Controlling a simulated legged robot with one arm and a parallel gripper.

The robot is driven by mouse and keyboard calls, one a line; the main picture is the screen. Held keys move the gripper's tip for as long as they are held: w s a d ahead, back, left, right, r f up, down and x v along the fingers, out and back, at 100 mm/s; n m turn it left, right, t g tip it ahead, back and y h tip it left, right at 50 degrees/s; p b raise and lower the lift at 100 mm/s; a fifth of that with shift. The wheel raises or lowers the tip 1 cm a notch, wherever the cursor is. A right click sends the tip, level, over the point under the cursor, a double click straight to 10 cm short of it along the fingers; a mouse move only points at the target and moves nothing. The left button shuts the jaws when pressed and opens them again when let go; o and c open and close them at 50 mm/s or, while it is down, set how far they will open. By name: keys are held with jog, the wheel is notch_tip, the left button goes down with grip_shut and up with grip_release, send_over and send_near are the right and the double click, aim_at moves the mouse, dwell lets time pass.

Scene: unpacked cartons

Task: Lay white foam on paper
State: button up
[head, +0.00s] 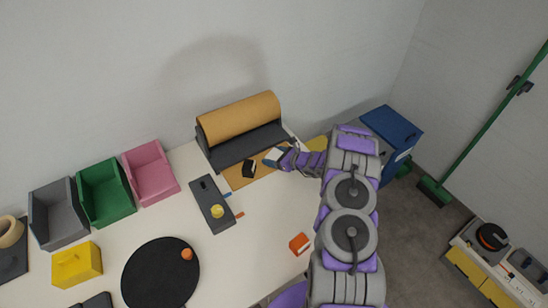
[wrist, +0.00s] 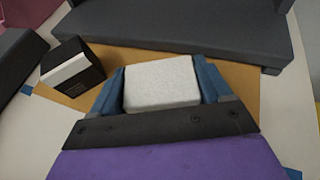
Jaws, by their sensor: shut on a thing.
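The white foam (wrist: 162,82) is a pale rectangular block held between the blue fingers of my gripper (wrist: 163,88) in the wrist view. In the head view my gripper (head: 277,157) is over the right part of the brown paper (head: 236,178). The paper lies in front of the roll holder, and it also shows behind the foam in the wrist view (wrist: 122,57). I cannot tell whether the foam touches the paper. A black block with a white band (head: 249,168) sits on the paper to the left of my gripper; it also shows in the wrist view (wrist: 75,67).
The dark roll holder (head: 245,147) with its brown roll (head: 238,117) stands behind the paper. A dark grey tray (head: 211,203) lies to the left. An orange box (head: 299,243) sits near the table's right edge. The table's middle is clear.

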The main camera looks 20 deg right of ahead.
jog(key=shift+d, duration=0.2)
jog(key=o, duration=0.8)
jog(key=shift+d, duration=0.1)
jog(key=shift+c, duration=0.2)
jog(key=shift+o, duration=1.4)
